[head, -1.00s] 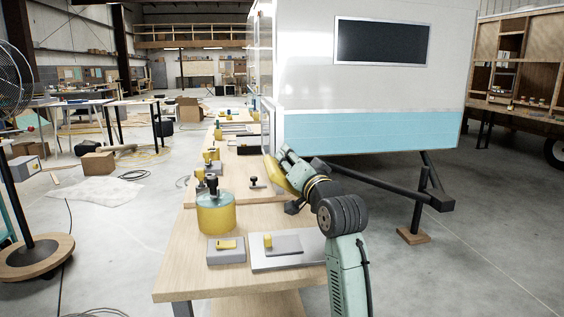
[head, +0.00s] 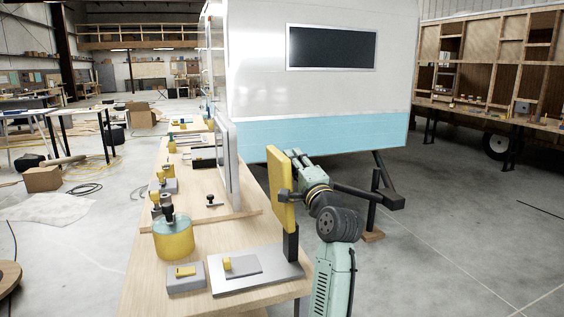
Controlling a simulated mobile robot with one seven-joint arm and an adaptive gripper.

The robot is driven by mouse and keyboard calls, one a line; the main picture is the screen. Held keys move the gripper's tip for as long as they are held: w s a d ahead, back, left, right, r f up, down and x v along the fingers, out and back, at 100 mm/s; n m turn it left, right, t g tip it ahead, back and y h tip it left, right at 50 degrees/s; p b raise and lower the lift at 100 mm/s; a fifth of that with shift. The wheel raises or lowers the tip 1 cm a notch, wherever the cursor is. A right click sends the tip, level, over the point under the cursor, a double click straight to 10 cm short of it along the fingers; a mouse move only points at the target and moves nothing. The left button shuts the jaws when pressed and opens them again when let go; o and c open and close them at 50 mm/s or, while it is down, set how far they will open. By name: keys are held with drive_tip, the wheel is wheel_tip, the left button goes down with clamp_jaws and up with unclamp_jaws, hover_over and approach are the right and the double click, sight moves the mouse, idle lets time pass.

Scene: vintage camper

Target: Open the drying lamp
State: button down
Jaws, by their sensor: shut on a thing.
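The drying lamp appears to be the tall yellow panel (head: 283,188) on a black post (head: 290,243) at the right edge of the near bench. The panel stands nearly upright and is seen close to edge-on. My gripper (head: 302,172) is at the panel's right side, shut on part of it. The fingertips are partly hidden by the panel, so the exact contact does not show. A grey base plate (head: 228,285) with a small yellow knob (head: 227,263) lies at the post's foot.
A yellow pot with a teal top (head: 174,238) and a grey switch box (head: 186,279) stand on the bench (head: 145,285) to the left. A pale upright panel (head: 228,165) stands farther back. The camper (head: 320,100) is behind. Open floor lies to the right.

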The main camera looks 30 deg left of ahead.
drive_tip(key=shift+w+d+m+t, duration=0.3)
drive_tip(key=shift+w+d+m, duration=0.3)
drive_tip(key=shift+w+m, duration=0.15)
drive_tip(key=c, duration=1.2)
unclamp_jaws()
drive_tip(key=shift+f, duration=0.1)
drive_tip(key=shift+c, duration=0.2)
drive_tip(key=shift+s, duration=0.1)
drive_tip(key=v, duration=1.2)
drive_tip(key=shift+r, duration=0.2)
